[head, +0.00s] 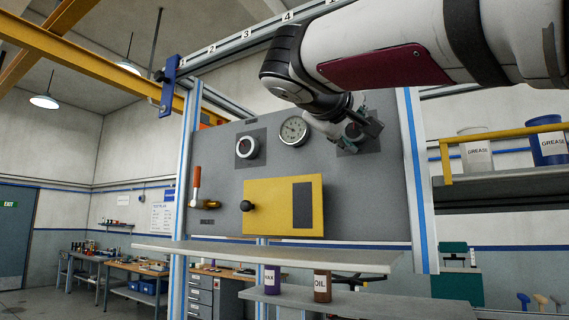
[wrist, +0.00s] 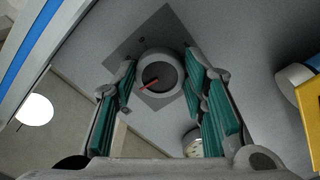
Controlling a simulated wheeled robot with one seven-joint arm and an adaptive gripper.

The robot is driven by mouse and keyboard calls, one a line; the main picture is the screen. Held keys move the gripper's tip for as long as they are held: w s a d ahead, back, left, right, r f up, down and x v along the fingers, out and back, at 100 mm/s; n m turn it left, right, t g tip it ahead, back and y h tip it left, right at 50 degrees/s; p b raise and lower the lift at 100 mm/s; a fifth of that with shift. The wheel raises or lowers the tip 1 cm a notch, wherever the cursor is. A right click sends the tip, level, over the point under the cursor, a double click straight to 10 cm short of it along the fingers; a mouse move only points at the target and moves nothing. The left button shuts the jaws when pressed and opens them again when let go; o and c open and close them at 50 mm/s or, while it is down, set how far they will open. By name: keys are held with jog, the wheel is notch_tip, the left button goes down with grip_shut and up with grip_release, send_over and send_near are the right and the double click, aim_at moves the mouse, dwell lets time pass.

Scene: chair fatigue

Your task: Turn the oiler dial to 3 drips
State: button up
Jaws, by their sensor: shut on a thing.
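A round grey dial (wrist: 168,92) with a dark face and a red pointer (wrist: 149,84) sits on a dark square plate (wrist: 160,40) in the wrist view. My gripper (wrist: 161,74) has one green-padded finger on each side of it and is shut on its rim. In the head view my gripper (head: 358,129) is at the upper right of the grey panel (head: 225,175), over a dark plate, and hides most of that dial. No scale marks or drip numbers are readable around the pointer.
A pressure gauge (head: 294,131) is just left of my gripper, and another round dial (head: 246,147) is farther left. Below are a yellow box (head: 270,205) with a black knob and an orange-handled lever (head: 196,182). A grey shelf (head: 270,255) juts out underneath.

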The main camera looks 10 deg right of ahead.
jog(key=n+p, duration=0.2)
jog(key=n, duration=0.2)
jog(key=shift+n+p, duration=0.3)
jog(key=shift+n, duration=0.1)
dwell(0.5)
jog(key=o, duration=1.2)
jog(key=shift+c, duration=0.2)
jog(key=v, duration=1.2)
jog(key=shift+s, duration=0.1)
